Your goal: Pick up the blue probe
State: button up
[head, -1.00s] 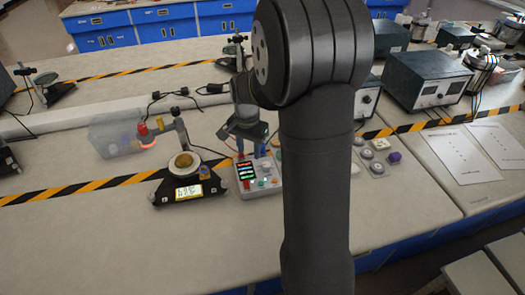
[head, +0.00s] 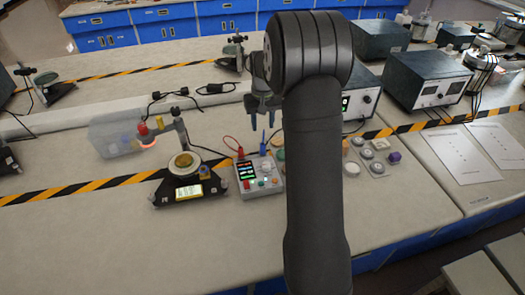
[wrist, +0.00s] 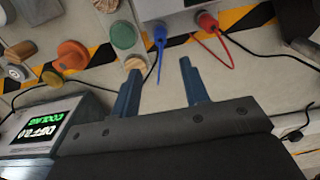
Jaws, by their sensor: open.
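The blue probe (head: 263,144) stands upright at the back edge of a grey meter box (head: 246,190), with a thin blue wire. In the wrist view, the blue probe (wrist: 160,36) shows just beyond the gap between my fingertips. My gripper (head: 262,108) is open and empty, seen above and behind the probe in the head view, partly hidden by my arm. Its two blue fingers (wrist: 159,67) are spread apart in the wrist view, and I see no contact with the probe. A red probe (head: 239,151) stands left of the blue one; it also shows in the wrist view (wrist: 207,21).
A black stand with a dish (head: 185,163) is left of the meter box. Round discs (wrist: 124,35) lie close by. A power supply with a green display (wrist: 41,136) is near my gripper.

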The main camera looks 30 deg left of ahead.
aim_at(263, 144)
notch_tip(263, 144, down, 4)
jog(key=shift+r, duration=0.1)
jog(key=f, duration=0.3)
jog(key=s+f, duration=0.1)
jog(key=shift+d+f, duration=0.25)
jog(key=shift+f, duration=0.55)
grip_shut()
